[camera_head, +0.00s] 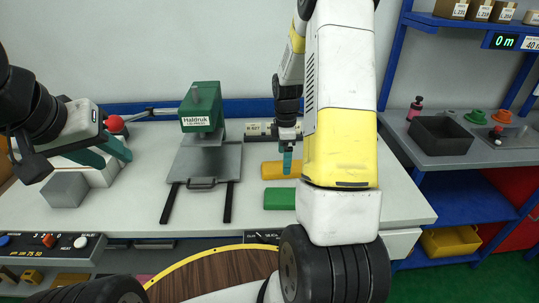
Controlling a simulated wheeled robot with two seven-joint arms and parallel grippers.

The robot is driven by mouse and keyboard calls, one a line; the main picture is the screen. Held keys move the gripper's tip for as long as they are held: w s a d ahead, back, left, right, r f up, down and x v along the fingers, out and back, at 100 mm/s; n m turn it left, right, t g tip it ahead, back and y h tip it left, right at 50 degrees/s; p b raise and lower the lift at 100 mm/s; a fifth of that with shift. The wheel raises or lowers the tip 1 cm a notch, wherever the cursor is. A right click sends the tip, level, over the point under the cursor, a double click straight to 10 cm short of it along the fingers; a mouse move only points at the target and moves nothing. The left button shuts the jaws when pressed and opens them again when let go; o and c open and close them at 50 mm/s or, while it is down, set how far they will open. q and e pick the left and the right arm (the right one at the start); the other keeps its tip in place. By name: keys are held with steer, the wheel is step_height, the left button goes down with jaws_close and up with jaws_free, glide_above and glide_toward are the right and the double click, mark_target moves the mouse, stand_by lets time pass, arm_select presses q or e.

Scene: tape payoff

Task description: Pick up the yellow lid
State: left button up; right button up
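A flat yellow-orange piece (271,170), which looks like the yellow lid, lies on the white worktop right of the green press. Its right end is hidden behind my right arm. My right gripper (287,167) points down at it with teal fingertips, seen almost edge-on; I cannot tell whether they touch it or how far apart they are. My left gripper (114,157) is over the left part of the worktop, far from the yellow piece. Its two teal fingers are apart with nothing visible held between them.
A green flat piece (280,199) lies just in front of the yellow one. The green press (201,108) with its grey plate (205,160) stands mid-table. A grey block (65,189) is at left. A side bench (484,152) holds a black bin (440,136). The worktop's front middle is clear.

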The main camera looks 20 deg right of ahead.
step_height(320, 180, down, 3)
steer(key=shift+s+f, duration=0.1)
steer(key=shift+c, duration=0.5)
steer(key=c, duration=1.4)
steer(key=shift+o, duration=0.2)
